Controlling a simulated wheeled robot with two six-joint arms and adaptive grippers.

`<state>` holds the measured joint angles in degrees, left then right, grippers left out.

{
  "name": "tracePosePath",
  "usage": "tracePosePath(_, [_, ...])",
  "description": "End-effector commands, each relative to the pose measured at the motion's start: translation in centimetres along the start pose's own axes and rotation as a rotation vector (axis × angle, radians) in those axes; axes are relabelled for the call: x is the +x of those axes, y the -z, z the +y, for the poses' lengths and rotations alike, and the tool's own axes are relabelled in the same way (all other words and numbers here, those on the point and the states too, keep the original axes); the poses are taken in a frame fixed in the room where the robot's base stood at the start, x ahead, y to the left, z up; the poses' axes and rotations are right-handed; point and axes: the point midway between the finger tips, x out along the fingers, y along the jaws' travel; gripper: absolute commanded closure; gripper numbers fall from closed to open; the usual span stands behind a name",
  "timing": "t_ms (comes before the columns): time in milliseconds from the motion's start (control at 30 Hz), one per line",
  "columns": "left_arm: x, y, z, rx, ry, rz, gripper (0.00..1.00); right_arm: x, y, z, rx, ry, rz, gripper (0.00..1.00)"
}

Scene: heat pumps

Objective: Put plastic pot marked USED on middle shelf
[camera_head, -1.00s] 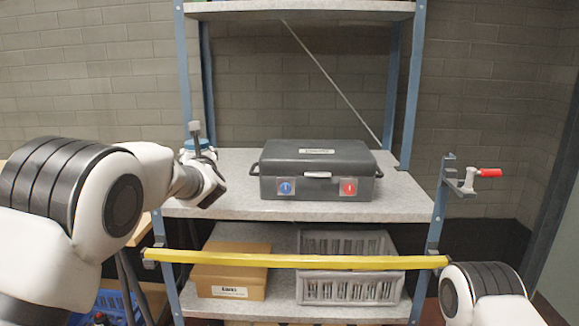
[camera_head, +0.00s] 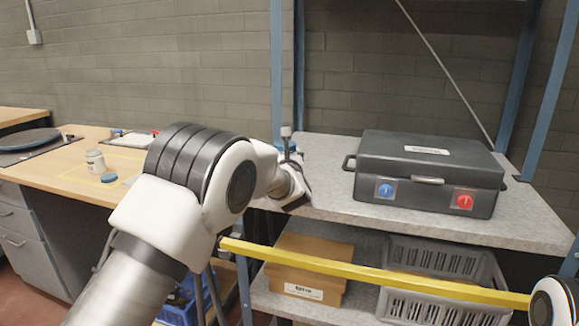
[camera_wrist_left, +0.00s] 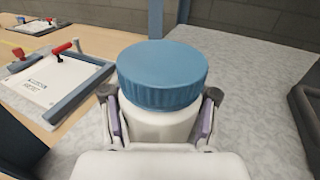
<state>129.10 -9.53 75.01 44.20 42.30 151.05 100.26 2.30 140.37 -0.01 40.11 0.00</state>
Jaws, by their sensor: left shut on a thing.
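My left gripper (camera_wrist_left: 160,125) is shut on a white plastic pot (camera_wrist_left: 160,124) with a ribbed blue lid (camera_wrist_left: 162,75), held upright. No marking on the pot is readable. In the head view my left gripper (camera_head: 297,187) is at the left end of the middle shelf (camera_head: 420,223), close to the left post. My right gripper is out of view.
A dark grey case (camera_head: 430,170) fills the shelf's right part. A yellow bar (camera_head: 375,272) crosses the shelf front. A cardboard box (camera_head: 310,268) and grey crate (camera_head: 440,280) sit below.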

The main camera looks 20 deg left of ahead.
Motion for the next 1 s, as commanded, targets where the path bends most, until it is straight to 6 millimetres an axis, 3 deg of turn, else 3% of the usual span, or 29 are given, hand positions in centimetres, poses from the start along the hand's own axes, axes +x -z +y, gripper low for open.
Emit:
tracePosePath(133, [0.0, 2.6, 0.0, 0.001, 0.000, 0.001, 0.88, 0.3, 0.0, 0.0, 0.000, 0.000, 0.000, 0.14])
tracePosePath(467, [0.0, 3.1, 0.0, -0.001, 0.001, -0.001, 0.88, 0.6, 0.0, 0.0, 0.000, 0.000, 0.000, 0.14])
tracePosePath(500, [0.0, 3.1, 0.0, 0.000, 0.001, 0.000, 0.34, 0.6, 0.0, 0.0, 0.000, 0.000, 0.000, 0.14])
tracePosePath(567, [0.0, 3.0, 0.0, 0.000, 0.001, 0.000, 0.15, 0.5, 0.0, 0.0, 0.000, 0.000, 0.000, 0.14])
tracePosePath(1000, [0.1, 2.9, 0.0, 0.000, 0.000, 0.000, 0.15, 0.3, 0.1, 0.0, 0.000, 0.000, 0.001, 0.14])
